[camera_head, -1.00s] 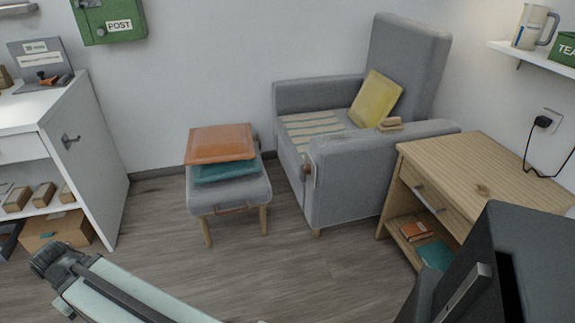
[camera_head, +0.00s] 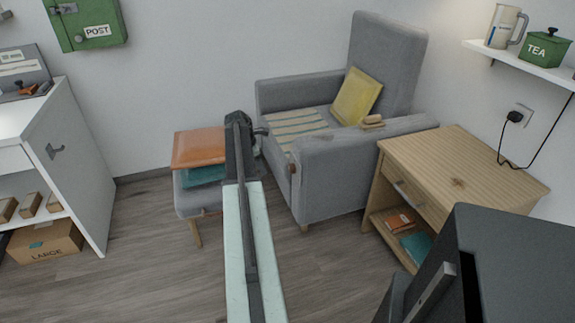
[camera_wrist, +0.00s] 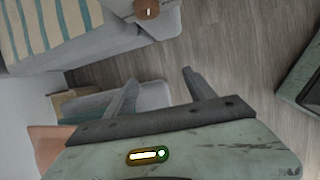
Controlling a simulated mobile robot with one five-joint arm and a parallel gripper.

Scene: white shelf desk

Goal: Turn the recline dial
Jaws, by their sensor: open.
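The recline dial (camera_head: 293,168) is a small round brown knob on the front side of the grey armchair (camera_head: 335,185). The dial also shows in the wrist view (camera_wrist: 147,9), at the top edge, with a pale mark on it. My gripper (camera_wrist: 160,84) has its two grey fingers spread apart with nothing between them. The dial lies beyond the fingertips, apart from them. In the head view my arm reaches up the middle, left of the dial, and its end hides part of the footstool; the fingers are hard to make out there.
A wooden side table (camera_head: 465,170) stands at right, a white shelf desk (camera_head: 75,155) at left. Bare floor (camera_head: 145,255) lies between.

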